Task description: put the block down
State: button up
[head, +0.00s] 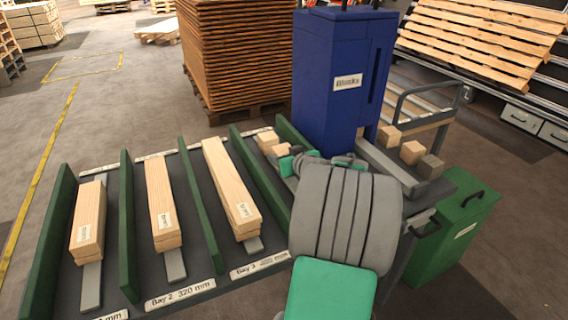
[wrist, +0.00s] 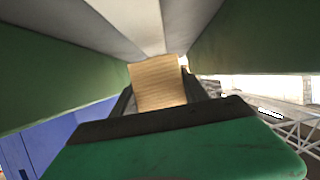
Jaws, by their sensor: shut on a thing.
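My gripper (head: 287,158) reaches into the rightmost bay, with its fingers shut on a pale wooden block (head: 281,149). In the wrist view the held block (wrist: 157,85) shows between the fingers, with green walls on both sides. Another wooden block (head: 267,139) is just beyond it in the same bay. Whether the two touch, and whether the held block rests on the bay floor, I cannot tell. My arm hides much of the bay's near end.
Green dividers (head: 126,225) separate bays holding boards (head: 230,185). A blue cabinet (head: 340,75) labelled Blocks stands close behind my gripper. Several loose blocks (head: 411,152) sit to its right, one darker. A green bin (head: 455,235) stands at right.

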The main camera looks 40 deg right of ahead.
jog(key=shift+f, duration=1.3)
jog(key=o, duration=1.4)
jog(key=shift+r, duration=0.1)
jog(key=shift+s+r, duration=0.2)
jog(key=v, duration=1.1)
jog(key=shift+s+a, duration=0.15)
jog(key=shift+s, duration=0.2)
jog(key=shift+w+r, duration=0.1)
